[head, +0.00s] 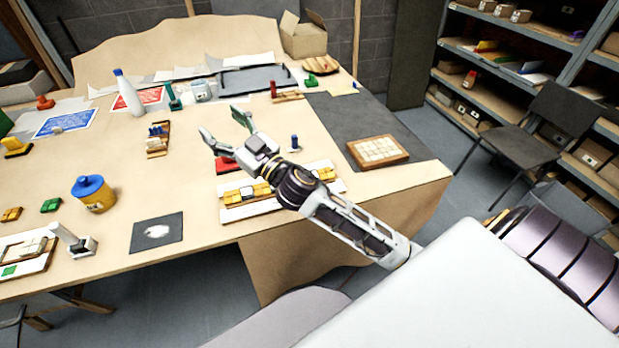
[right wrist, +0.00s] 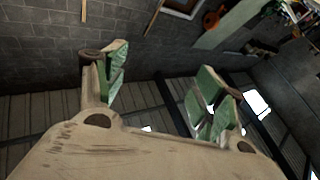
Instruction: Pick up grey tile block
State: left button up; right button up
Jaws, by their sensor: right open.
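I cannot single out the grey tile block with certainty. A pale grey-white block (head: 33,246) sits on a tiled panel (head: 12,240) at the table's front left. A small greyish piece (head: 57,130) lies on the blue sheet further back. My right gripper (head: 223,126) is open above the middle of the table, far right of both, its green-padded fingers spread and empty. In the right wrist view, the open fingers (right wrist: 163,78) have only wall and ceiling behind them. A red block (head: 228,165) lies just below the gripper in the head view. My left gripper is not in view.
A wooden tray of cream tiles (head: 378,152) lies on the dark mat at right. A yellow jar with a blue lid (head: 94,194), a white bottle (head: 128,93) and a white stand-like tool (head: 75,240) stand on the table (head: 190,205).

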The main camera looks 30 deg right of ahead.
jog(key=s+a+r+n+g+y, duration=0.2)
jog(key=a+r+n+g+y, duration=0.15)
jog(key=a+n+y, duration=0.35)
jog(key=s+a+f+n+g+y, duration=0.1)
jog(key=s+a+f+n+g, duration=0.1)
jog(key=f+n+g, duration=0.3)
jog(key=s+a+f+n+g+y, duration=0.15)
jog(key=n+g, duration=0.25)
jog(key=g, duration=0.4)
jog(key=w+d+f+m+g+h, duration=0.1)
jog(key=d+f+h, duration=0.45)
jog(key=d, duration=0.25)
jog(key=w+d+f+m+g+h, duration=0.2)
jog(key=d+f+h, duration=0.3)
jog(key=d, duration=0.4)
jog(key=d+r+m+h, duration=0.3)
jog(key=d+h, duration=0.3)
jog(key=d, duration=0.9)
jog(key=shift+s+d+m+g+h, duration=0.2)
jog(key=shift+m+g+h, duration=0.25)
jog(key=shift+m, duration=0.15)
jog(key=shift+a+f+p, duration=0.1)
jog(key=shift+f+p, duration=0.3)
jog(key=shift+f, duration=3.9)
